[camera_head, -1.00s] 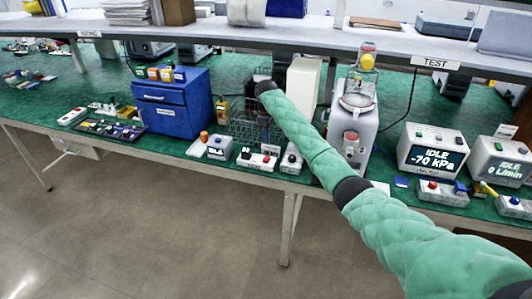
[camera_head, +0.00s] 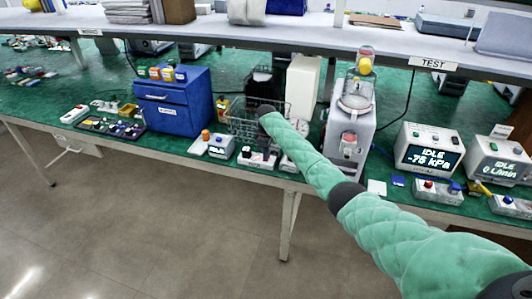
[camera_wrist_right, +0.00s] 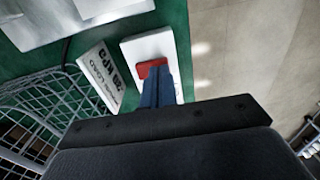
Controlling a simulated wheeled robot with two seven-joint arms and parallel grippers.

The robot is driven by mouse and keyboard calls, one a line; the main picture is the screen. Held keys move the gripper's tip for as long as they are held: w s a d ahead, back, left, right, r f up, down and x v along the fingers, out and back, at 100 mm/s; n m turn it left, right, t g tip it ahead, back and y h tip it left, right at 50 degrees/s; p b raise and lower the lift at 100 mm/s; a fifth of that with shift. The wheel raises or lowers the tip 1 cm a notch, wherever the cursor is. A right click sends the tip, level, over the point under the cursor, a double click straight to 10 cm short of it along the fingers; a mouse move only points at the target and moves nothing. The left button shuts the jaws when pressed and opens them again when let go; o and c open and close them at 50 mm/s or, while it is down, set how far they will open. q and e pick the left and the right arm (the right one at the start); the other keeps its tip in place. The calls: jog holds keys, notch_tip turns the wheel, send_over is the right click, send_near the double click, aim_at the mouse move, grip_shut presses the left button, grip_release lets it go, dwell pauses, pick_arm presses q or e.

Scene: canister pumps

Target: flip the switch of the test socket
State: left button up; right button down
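The test socket is a white box (camera_head: 250,163) at the table's front edge, partly behind my right arm in the head view. In the right wrist view its white top (camera_wrist_right: 145,48) carries a red switch (camera_wrist_right: 152,66). My right gripper (camera_wrist_right: 157,82) has its blue fingers together, with nothing seen between them. The tips overlap the lower edge of the red switch; I cannot tell whether they press on it. In the head view the gripper is mostly hidden beyond the arm's dark end. My left gripper is not in view.
A wire basket (camera_head: 240,124) stands behind the socket, and a load label (camera_wrist_right: 100,78) lies beside it. A white pump (camera_head: 350,125) stands to the right, left of a gauge box (camera_head: 428,150) reading IDLE -75 kPa. A blue cabinet (camera_head: 172,103) stands left.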

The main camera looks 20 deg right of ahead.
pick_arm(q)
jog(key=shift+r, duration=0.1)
pick_arm(e)
jog(key=shift+f, duration=0.1)
jog(key=shift+s+f+t+h+p, duration=0.25)
jog(key=shift+s+t+h+p, duration=0.05)
jog(key=shift+t, duration=0.1)
jog(key=shift+a+f, duration=0.15)
jog(key=shift+f, duration=0.05)
jog(key=shift+w+d+r+b, duration=0.1)
jog(key=shift+w+d+b, duration=0.15)
jog(key=shift+d+b, duration=0.1)
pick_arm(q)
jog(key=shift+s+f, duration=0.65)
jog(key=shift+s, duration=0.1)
pick_arm(e)
jog(key=shift+w+d, duration=0.15)
jog(key=shift+w, duration=0.1)
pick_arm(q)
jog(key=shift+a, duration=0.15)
